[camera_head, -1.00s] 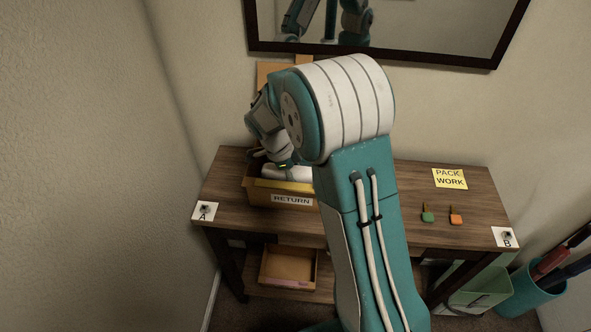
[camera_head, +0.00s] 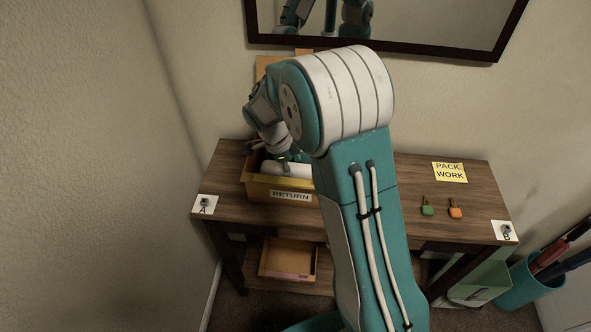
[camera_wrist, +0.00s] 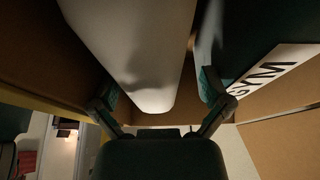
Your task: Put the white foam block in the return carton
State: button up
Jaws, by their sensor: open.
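The white foam block (camera_head: 287,169) lies inside the return carton, a brown open box with a "RETURN" label (camera_head: 262,196) at the left of the desk. My gripper (camera_head: 280,156) reaches down into the carton over the block, partly hidden by my arm. In the wrist view my gripper (camera_wrist: 158,85) is open, with one finger on each side of the block's near end (camera_wrist: 140,45). Gaps show beside the block, wider on the left near the tip. Brown carton walls surround them. The block's far end is out of the wrist view.
A dark item with a white lettered label (camera_wrist: 275,68) is right of the block in the wrist view. A yellow "PACK WORK" note (camera_head: 449,172), a green tag (camera_head: 427,207) and an orange tag (camera_head: 455,208) lie on the desk's right. Cards A (camera_head: 205,205) and B (camera_head: 504,231) mark front corners.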

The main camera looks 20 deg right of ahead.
jog(key=v, duration=1)
jog(key=shift+w+a+r, duration=0.1)
jog(key=shift+a+r, duration=0.1)
jog(key=shift+r, duration=0.5)
jog(key=s+d+r+n+t+y, duration=0.1)
jog(key=s+r+n, duration=0.4)
jog(key=s+n, duration=0.6)
jog(key=s+d+r+n+t+y, duration=0.2)
jog(key=s+r+n+t, duration=0.3)
jog(key=s+n, duration=0.6)
jog(key=s+t+y, duration=0.1)
jog(key=s, duration=0.2)
jog(key=shift+s+d+n, duration=0.25)
jog(key=shift+s+n, duration=0.1)
jog(key=shift+n, duration=0.05)
